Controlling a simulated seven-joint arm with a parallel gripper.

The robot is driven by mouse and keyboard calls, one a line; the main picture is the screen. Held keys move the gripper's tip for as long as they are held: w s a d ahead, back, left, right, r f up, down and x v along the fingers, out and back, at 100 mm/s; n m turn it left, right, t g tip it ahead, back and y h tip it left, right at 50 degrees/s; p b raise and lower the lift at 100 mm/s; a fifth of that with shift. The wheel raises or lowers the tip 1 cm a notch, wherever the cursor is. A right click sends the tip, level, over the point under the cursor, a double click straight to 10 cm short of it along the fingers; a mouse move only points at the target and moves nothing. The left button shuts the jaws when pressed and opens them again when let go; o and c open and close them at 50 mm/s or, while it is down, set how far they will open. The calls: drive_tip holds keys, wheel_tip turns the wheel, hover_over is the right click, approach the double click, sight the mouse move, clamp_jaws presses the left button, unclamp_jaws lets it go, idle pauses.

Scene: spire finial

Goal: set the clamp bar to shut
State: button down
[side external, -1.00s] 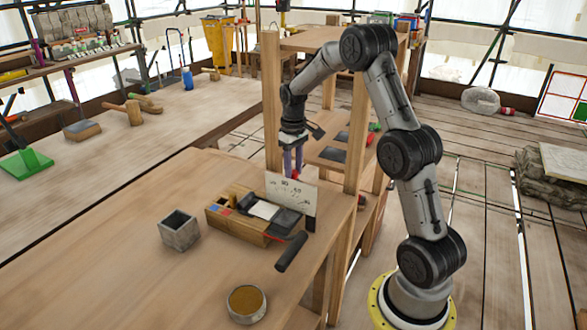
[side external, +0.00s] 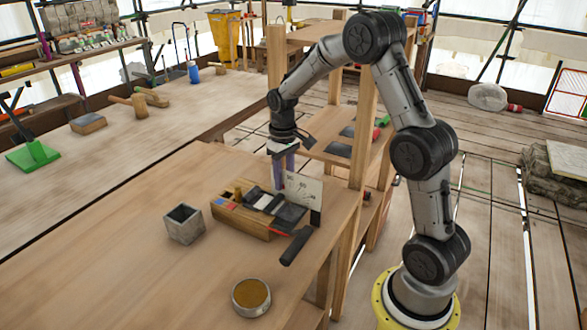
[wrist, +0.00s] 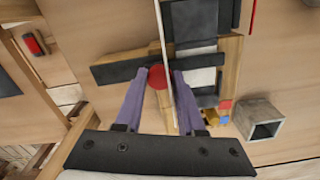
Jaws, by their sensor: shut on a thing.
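The clamp bar (wrist: 120,70) is a dark flat bar with a red knob (wrist: 157,77). In the wrist view it lies across the wooden box (wrist: 230,70), passing the thin upright white panel (wrist: 168,50) and crossing beside a white pad (wrist: 203,78). My gripper (wrist: 164,75) has its purple fingers shut on the red knob. In the side view my gripper (side external: 281,183) is low behind the wooden box (side external: 235,222), beside the marked white panel (side external: 303,188). A dark strip (side external: 252,193) lies over the box top. The knob is hidden there.
A grey square cup (side external: 183,225) stands left of the box. A round bowl of brown material (side external: 251,297) is near the front edge. A black-handled tool (side external: 296,246) lies in front of the box.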

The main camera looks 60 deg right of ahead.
drive_tip(key=shift+w+a+r, duration=0.1)
drive_tip(key=shift+a+r, duration=0.05)
drive_tip(key=shift+a, duration=0.25)
drive_tip(key=c, duration=0.8)
unclamp_jaws()
drive_tip(key=shift+c, duration=0.2)
drive_tip(key=o, duration=0.3)
drive_tip(key=shift+o, duration=0.2)
wheel_tip(320, 180, up, 14)
